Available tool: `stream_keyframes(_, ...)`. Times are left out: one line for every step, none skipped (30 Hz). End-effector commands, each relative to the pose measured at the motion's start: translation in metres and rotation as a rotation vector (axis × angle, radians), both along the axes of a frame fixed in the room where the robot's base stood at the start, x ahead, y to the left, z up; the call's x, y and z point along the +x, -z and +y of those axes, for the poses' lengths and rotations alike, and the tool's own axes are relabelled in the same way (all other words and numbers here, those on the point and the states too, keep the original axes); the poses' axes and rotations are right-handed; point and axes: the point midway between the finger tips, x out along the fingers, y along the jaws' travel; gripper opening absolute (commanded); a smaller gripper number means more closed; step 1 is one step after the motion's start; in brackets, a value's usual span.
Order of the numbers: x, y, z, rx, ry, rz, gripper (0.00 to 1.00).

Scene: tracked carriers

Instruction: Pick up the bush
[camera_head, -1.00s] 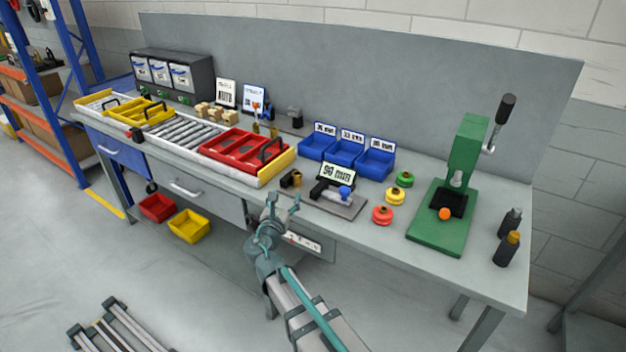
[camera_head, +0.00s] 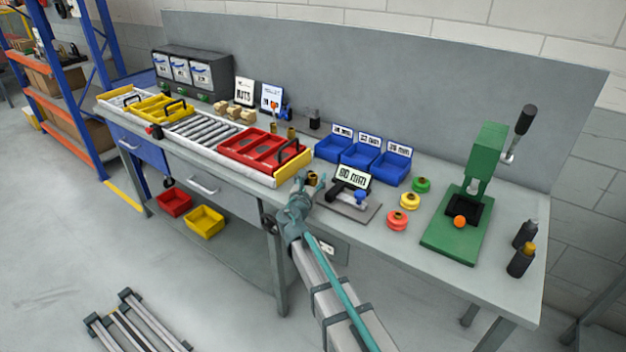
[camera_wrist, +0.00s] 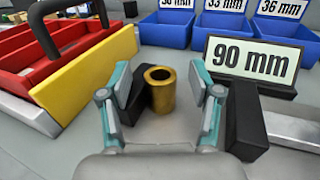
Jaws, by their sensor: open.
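The bush is a small bronze-coloured hollow cylinder (camera_head: 312,178). In the wrist view the bush (camera_wrist: 160,92) stands upright on the grey bench, its dark bore facing up. A black piece (camera_wrist: 136,102) is close against its left side, partly hidden by a finger. My gripper (camera_wrist: 161,98) is open, its teal-backed fingers on either side of the bush with gaps showing; I cannot tell how far the tips reach along it. In the head view my gripper (camera_head: 303,184) is at the bench's front edge, just beside the bush.
A gauge with a "90 mm" display (camera_wrist: 252,60) and a black block (camera_wrist: 246,122) stand close on the right. A red tray (camera_head: 262,148) with a yellow end plate (camera_wrist: 88,72) is on the left. Blue bins (camera_head: 360,155) stand behind. A green press (camera_head: 468,205) is further right.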

Motion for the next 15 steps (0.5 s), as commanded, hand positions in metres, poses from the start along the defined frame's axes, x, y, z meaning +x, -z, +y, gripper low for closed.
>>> stream_keyframes(0.0077, -0.0007, -0.0007, 0.0, 0.001, 0.0, 0.63)
stream_keyframes(0.0096, -0.0006, -0.0014, 0.0, 0.001, 0.0, 0.63)
stream_keyframes(0.0112, -0.0004, -0.0021, 0.0, 0.001, 0.0, 0.63)
stream_keyframes(0.0116, -0.0003, -0.0025, 0.0, 0.001, 0.0, 0.63)
stream_keyframes(0.0117, -0.0001, -0.0027, 0.0, 0.001, 0.0, 0.63)
stream_keyframes(0.0114, 0.0, -0.0027, 0.0, 0.001, 0.0, 0.63)
stream_keyframes(0.011, 0.0001, -0.0028, 0.0, 0.001, 0.0, 0.63)
stream_keyframes(0.0109, 0.0001, -0.0028, 0.0, 0.001, 0.0, 0.63)
stream_keyframes(0.0108, 0.0001, -0.0026, 0.0, 0.001, 0.0, 0.63)
stream_keyframes(0.0108, 0.0001, -0.0026, 0.0, 0.001, 0.0, 0.62)
stream_keyframes(0.0107, 0.0001, -0.0026, 0.0, 0.001, 0.0, 0.57)
stream_keyframes(0.0107, 0.0, -0.0026, 0.0, 0.001, 0.0, 0.5)
stream_keyframes(0.0107, 0.0, -0.0026, 0.0, 0.001, 0.0, 0.45)
stream_keyframes(0.0106, 0.0, -0.0025, 0.0, 0.0, 0.0, 0.4)
stream_keyframes(0.0106, 0.0, -0.0025, 0.0, 0.0, 0.0, 0.33)
